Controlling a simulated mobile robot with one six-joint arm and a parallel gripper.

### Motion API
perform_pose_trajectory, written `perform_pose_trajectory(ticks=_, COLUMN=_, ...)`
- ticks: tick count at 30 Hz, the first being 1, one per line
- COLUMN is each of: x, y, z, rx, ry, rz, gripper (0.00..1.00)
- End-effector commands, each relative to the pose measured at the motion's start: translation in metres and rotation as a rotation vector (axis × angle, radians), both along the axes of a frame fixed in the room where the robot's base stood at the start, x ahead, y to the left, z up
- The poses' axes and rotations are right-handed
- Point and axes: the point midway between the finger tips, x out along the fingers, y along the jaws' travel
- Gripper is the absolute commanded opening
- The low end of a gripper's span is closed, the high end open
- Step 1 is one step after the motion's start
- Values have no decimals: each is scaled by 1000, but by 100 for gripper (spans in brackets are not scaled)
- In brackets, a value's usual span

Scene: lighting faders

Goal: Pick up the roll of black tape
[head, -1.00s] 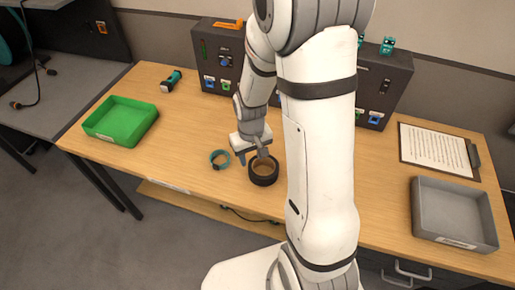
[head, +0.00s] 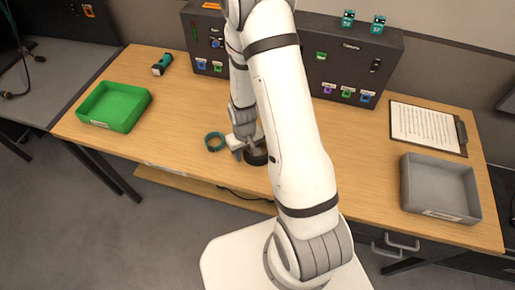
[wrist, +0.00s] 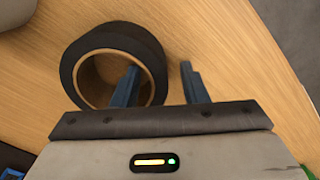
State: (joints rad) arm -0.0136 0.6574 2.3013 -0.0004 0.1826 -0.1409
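The roll of black tape (head: 259,160) lies flat near the table's front edge, partly hidden by my arm in the head view. In the wrist view the roll (wrist: 68,72) shows a black ring with a tan core. My gripper (wrist: 158,84) is open, with two blue fingers spaced apart. The left finger appears over the roll's hole, near its right inner wall. The right finger is outside the roll, so the ring's right wall lies between them. In the head view my gripper (head: 248,153) is low, at the roll. I cannot tell whether either finger touches it.
A teal ring (head: 215,142) lies just left of the roll. A green tray (head: 113,126) is at the table's left and a grey tray (head: 441,215) at its right. A clipboard (head: 428,128) lies behind the grey tray. A dark fader panel (head: 345,65) stands along the back.

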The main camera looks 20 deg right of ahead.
Motion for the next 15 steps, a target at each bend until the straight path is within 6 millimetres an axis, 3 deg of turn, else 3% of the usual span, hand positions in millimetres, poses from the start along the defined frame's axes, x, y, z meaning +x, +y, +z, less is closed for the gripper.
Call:
perform_pose_trajectory(ticks=9, x=0, y=0, z=-4, rx=0, ry=0, rz=1, gripper=40)
perform_pose_trajectory(ticks=15, x=0, y=1, z=-4, rx=0, ry=0, rz=1, gripper=24)
